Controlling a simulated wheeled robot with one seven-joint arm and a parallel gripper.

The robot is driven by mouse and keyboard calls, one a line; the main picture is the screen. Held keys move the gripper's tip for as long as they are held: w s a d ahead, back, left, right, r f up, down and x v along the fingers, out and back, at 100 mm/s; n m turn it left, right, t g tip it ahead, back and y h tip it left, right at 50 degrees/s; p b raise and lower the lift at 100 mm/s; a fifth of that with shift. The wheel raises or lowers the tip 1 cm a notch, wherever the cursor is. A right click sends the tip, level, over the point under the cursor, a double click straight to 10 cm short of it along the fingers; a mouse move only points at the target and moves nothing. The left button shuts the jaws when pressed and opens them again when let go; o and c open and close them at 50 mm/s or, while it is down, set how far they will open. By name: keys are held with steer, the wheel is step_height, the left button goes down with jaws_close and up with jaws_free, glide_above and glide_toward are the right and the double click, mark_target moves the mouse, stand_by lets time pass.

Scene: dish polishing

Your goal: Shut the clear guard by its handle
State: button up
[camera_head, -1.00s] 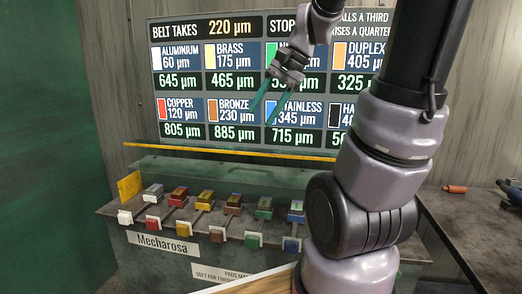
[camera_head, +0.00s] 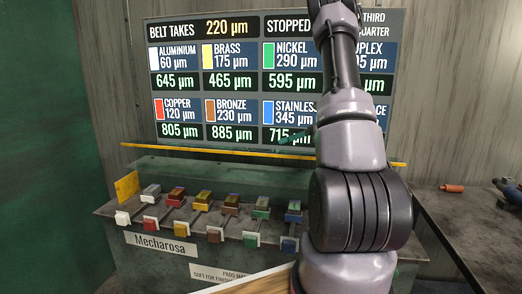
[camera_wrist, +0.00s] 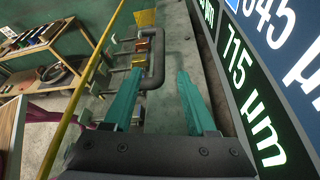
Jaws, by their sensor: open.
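My gripper (camera_wrist: 161,74) is open in the wrist view, with two green fingers apart. A dark grey U-shaped bar (camera_wrist: 156,62), which looks like the guard's handle, shows between and beyond the fingertips; I cannot tell how far beyond. A long yellow edge bar (camera_wrist: 87,80) runs left of the fingers. In the head view this yellow bar (camera_head: 220,150) stretches below the board and seems to be the edge of the clear guard. The clear sheet itself is hard to make out. In the head view my arm hides most of the gripper; only a green finger shows beside it.
A lit board (camera_head: 235,80) stands behind and is close on the right in the wrist view. A bench (camera_head: 130,240) holds several coloured blocks and a yellow plate (camera_head: 128,186). A side table (camera_head: 470,230) at the right carries an orange piece (camera_head: 452,188) and a tool.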

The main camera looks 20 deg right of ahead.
mark_target(261, 149)
steer(key=x, duration=1)
steer(key=shift+w+a+f, duration=0.1)
steer(key=shift+a, duration=0.05)
jaws_close()
stand_by(1.1)
